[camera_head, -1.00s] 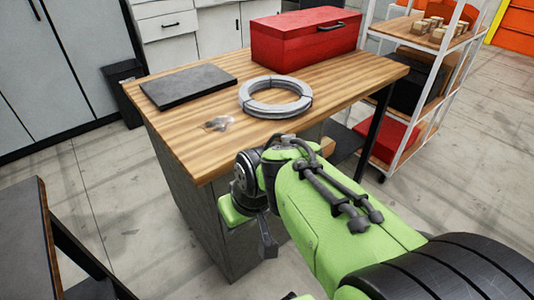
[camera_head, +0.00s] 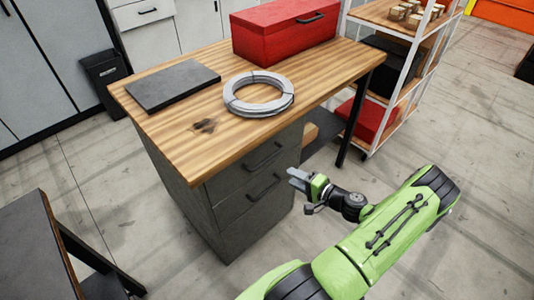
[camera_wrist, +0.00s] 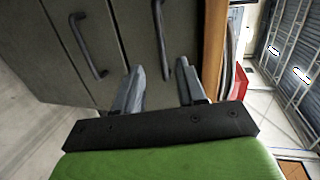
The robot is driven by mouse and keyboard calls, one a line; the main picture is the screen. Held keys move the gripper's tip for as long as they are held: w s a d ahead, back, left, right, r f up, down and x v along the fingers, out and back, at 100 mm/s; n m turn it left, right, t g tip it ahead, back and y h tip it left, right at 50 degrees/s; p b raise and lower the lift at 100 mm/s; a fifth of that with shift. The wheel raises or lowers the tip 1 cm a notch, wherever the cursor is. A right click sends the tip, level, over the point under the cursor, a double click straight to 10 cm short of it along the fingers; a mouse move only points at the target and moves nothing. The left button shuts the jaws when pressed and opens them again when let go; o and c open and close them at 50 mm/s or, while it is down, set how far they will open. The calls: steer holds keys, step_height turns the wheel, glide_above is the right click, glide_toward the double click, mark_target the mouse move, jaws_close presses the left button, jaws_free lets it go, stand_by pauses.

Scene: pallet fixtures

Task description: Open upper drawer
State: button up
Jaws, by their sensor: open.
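The grey drawer cabinet (camera_head: 225,215) stands under the wooden tabletop, its drawers looking flush and closed. The upper drawer (camera_head: 240,170) has a dark bar handle (camera_head: 264,156) just below the tabletop edge. The lower drawer's handle (camera_head: 264,187) is beneath it. My gripper (camera_head: 291,178) is open and empty, to the right of the cabinet front and pointing at it. In the wrist view the picture is turned sideways. There the upper handle (camera_wrist: 160,38) lines up between my open fingers (camera_wrist: 160,66), and contact cannot be told. The lower handle (camera_wrist: 88,45) is to their left.
The wooden tabletop (camera_head: 180,150) holds a dark flat plate (camera_head: 172,87), a wire coil (camera_head: 258,95) and a red toolbox (camera_head: 285,35). A black table leg (camera_head: 358,115) and a white shelf rack (camera_head: 400,90) stand to the right. The floor before the drawers is clear.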

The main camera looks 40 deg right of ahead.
mark_target(267, 160)
steer(key=shift+m+h, duration=0.4)
steer(key=shift+m, duration=0.1)
steer(key=x, duration=0.5)
steer(key=b+x, duration=0.1)
steer(key=x, duration=0.4)
steer(key=d+b+x, duration=0.1)
steer(key=x, duration=0.4)
steer(key=shift+w, duration=0.15)
jaws_close()
